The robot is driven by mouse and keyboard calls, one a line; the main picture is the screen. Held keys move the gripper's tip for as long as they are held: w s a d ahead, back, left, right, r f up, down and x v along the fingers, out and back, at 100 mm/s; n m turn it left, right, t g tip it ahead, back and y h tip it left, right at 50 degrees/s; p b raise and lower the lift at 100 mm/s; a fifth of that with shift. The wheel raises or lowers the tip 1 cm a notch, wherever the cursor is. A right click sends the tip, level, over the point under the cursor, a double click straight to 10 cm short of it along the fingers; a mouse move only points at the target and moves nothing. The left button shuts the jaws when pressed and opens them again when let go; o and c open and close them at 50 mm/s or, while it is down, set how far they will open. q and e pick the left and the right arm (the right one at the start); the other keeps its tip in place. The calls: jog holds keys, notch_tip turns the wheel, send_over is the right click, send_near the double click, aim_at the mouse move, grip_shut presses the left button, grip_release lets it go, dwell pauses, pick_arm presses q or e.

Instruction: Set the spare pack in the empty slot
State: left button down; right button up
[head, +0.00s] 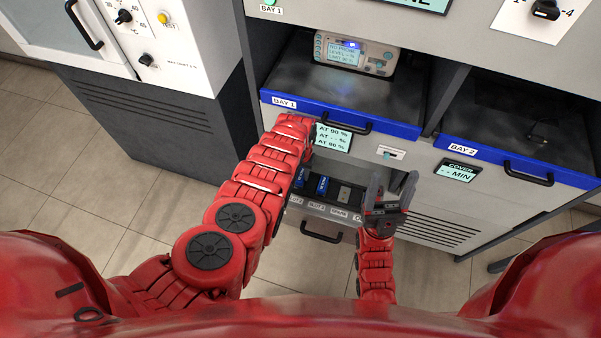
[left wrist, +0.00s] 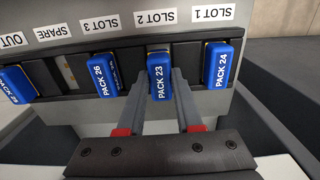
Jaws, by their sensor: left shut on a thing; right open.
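In the left wrist view my left gripper (left wrist: 159,78) is shut on pack 23 (left wrist: 159,70), a blue pack in line with SLOT 2; I cannot tell how fully it is seated. Pack 24 (left wrist: 222,65) is at SLOT 1 and pack 26 (left wrist: 104,75) at SLOT 3. The place at SPARE (left wrist: 65,73) holds no blue pack. My right gripper (head: 388,198) is open and empty, in front of the row's right end.
A small screen (head: 333,138) above the packs reads AT 90 %, AT -- %, AT 90 %. Blue-edged BAY 1 (head: 340,112) holds a grey instrument (head: 352,55). BAY 2 (head: 515,160) is at the right. A dark handle (head: 321,234) is below the row.

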aim_at(301, 176)
pick_arm(q)
jog(key=shift+f+b, duration=0.55)
jog(key=shift+f, duration=0.05)
jog(key=c, duration=0.5)
grip_release()
notch_tip(301, 176, up, 3)
jog(key=shift+r+p, duration=0.2)
jog(key=shift+p, duration=1)
jog(key=shift+r, duration=1.25)
notch_tip(301, 176, up, 12)
jog(key=b, duration=0.1)
jog(key=shift+f, duration=0.2)
